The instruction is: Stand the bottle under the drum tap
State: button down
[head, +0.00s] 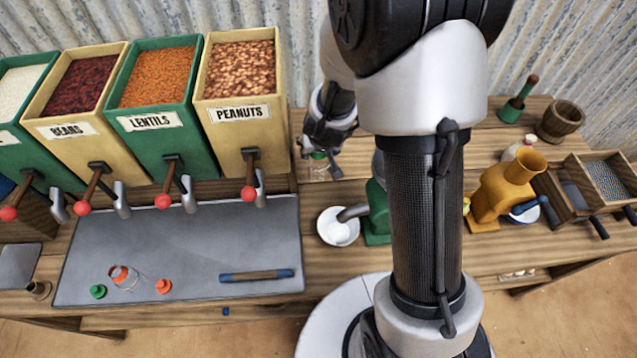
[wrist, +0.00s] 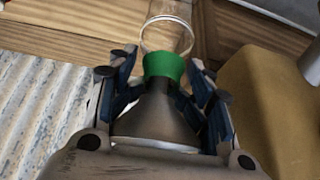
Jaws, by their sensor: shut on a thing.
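The bottle has a clear glass body (head: 318,170) and a green neck or cap. In the head view it is at the right of the peanut bin, under my gripper (head: 320,151). In the wrist view its green top (wrist: 163,65) sits between the fingertips of my gripper, which is shut on it. The clear body (wrist: 167,37) points away from the camera above the planks. I cannot tell if its base touches the wood. I cannot make out a drum or its tap in either view.
The bin labelled PEANUTS (head: 228,115) stands close left of my gripper. A green device (head: 378,213) with a spout over a white bowl (head: 338,228) is nearer. A grey mat (head: 190,240) holds a jar (head: 123,276) and loose caps. An ochre device (head: 500,187) stands right.

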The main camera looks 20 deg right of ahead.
aim_at(319, 175)
notch_tip(319, 175, down, 12)
jog(key=b, duration=0.8)
jog(key=shift+f, duration=0.25)
jog(key=shift+f+b, duration=0.25)
jog(key=shift+b, duration=0.15)
jog(key=c, duration=0.6)
grip_release()
jog(key=shift+r, duration=0.2)
